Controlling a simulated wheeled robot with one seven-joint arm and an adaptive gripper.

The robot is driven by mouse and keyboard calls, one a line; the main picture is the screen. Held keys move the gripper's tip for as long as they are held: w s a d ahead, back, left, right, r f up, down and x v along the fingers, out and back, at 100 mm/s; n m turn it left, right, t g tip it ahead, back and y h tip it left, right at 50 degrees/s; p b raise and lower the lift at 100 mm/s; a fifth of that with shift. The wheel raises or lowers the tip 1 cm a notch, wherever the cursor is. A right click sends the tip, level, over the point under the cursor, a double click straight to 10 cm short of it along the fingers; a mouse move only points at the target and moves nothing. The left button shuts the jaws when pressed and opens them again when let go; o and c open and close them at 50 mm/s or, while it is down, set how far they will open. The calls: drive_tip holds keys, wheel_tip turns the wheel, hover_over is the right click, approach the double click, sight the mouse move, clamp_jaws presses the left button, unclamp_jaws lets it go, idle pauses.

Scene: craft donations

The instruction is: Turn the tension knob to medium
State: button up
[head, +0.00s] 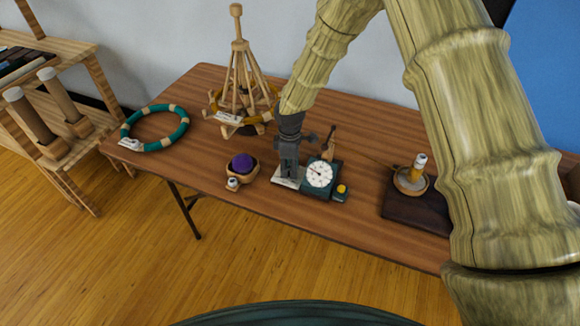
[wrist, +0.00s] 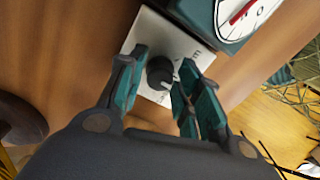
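The tension knob (wrist: 159,72) is a small round black knob on a white label plate (wrist: 151,33) in the wrist view. A pale mark shows on its lower right side. The lettering around it is partly covered and I cannot read the setting. My gripper (wrist: 163,78) is open, with its teal-padded fingers on either side of the knob. I cannot tell whether a finger touches it. In the head view my gripper (head: 290,163) points down at the plate (head: 287,183), beside a dark teal box with a white dial (head: 319,174). The knob is hidden there.
A wooden bowl with purple filling (head: 242,165) stands just left of the plate. A wooden yarn swift (head: 240,80) and a teal hoop (head: 128,143) are further left. A thread spool on a stand (head: 412,178) is to the right. The front table edge is close.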

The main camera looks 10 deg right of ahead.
drive_tip(key=shift+o, duration=0.6)
drive_tip(key=shift+w+r, duration=0.1)
drive_tip(key=shift+r, duration=0.45)
wheel_tip(320, 180, up, 11)
